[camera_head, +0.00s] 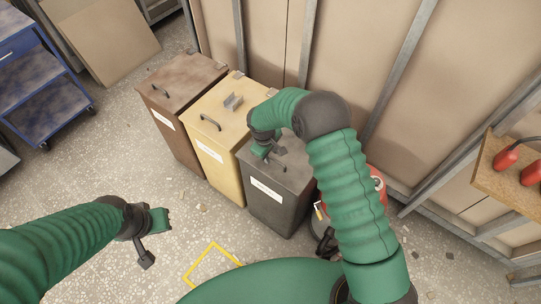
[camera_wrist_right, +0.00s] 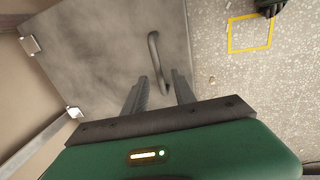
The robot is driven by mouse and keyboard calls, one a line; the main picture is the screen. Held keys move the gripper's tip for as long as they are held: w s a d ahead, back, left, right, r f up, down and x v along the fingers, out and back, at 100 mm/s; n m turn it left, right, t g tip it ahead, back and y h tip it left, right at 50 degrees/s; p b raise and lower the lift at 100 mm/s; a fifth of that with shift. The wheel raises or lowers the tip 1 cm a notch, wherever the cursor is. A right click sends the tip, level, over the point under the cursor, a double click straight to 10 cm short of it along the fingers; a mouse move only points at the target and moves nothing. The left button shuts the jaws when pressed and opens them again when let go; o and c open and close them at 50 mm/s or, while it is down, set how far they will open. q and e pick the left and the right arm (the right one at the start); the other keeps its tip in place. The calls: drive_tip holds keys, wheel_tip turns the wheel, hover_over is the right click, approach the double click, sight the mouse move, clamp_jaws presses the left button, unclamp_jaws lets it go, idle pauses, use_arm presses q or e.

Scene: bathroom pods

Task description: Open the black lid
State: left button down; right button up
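The black bin (camera_head: 278,207) stands at the right end of a row of three bins, its lid (camera_head: 292,174) down. In the right wrist view the lid (camera_wrist_right: 95,60) looks grey, with a dark curved handle (camera_wrist_right: 153,50) near its edge. My right gripper (camera_head: 272,155) is above this lid and partly covers it and the handle in the head view. In the wrist view its fingers (camera_wrist_right: 160,80) are apart, with the handle's near end between or just below them; contact cannot be told. My left gripper (camera_head: 146,250) hangs over the floor at the left, away from the bins; its finger opening is unclear.
A yellow bin (camera_head: 215,150) and a brown bin (camera_head: 180,100) stand left of the black one, both with handles. A wall stands behind. Red items (camera_head: 508,157) lie on a wooden shelf at the right. A blue cart (camera_head: 40,85) is at the left. The floor in front is mostly clear.

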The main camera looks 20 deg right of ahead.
drive_tip(key=shift+w+d+f, duration=0.1)
drive_tip(key=shift+d+f, duration=0.1)
drive_tip(key=shift+f, duration=0.5)
drive_tip(key=shift+c, duration=0.4)
clamp_jaws()
idle(0.5)
